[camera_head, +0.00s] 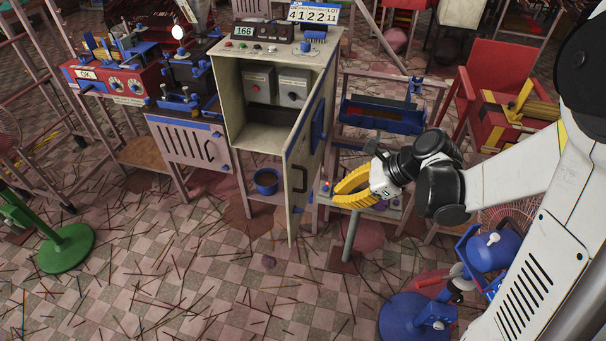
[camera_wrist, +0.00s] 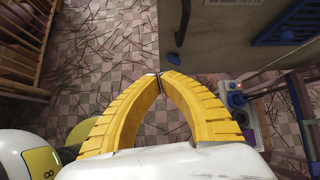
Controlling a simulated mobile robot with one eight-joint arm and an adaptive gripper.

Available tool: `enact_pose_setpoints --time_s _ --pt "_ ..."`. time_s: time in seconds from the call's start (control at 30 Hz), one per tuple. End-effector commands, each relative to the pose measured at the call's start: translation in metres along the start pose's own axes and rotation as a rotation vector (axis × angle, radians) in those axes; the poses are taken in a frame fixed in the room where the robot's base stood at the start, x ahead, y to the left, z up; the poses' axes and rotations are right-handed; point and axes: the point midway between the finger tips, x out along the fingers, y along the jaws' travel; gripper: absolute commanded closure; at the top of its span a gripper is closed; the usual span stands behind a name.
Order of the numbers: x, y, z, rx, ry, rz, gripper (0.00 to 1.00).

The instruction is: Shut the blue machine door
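The cream cabinet machine (camera_head: 232,100) has its door (camera_head: 297,151) swung wide open towards the camera. The door hangs from the cabinet's right side, and its outer face, with a dark handle (camera_head: 299,178) and blue fittings, faces right. My gripper (camera_head: 338,196) is to the right of the door, at about the height of its lower part, with a small gap apparent. Its yellow fingers meet at the tips in the wrist view (camera_wrist: 160,77), with nothing between them. A grey panel (camera_wrist: 215,42) with a blue louvre, apparently the door, lies ahead of the fingertips.
A dark blue pot (camera_head: 266,181) stands below the cabinet. A blue tray rack (camera_head: 383,115) stands behind my gripper, and a small bench unit (camera_head: 385,207) is beneath it. A red chair (camera_head: 497,75) is at right. Sticks litter the open tiled floor (camera_head: 190,270) in front.

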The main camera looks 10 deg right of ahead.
Motion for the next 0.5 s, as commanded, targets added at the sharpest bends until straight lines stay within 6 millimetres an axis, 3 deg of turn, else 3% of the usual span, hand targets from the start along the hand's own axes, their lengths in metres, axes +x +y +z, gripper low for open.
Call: enact_pose_setpoints --time_s 0.27,0.5 --pt "0.017 -0.003 -0.004 0.137 -0.054 0.028 1.0" --pt "0.061 -0.001 -0.004 0.131 -0.053 0.03 1.0"
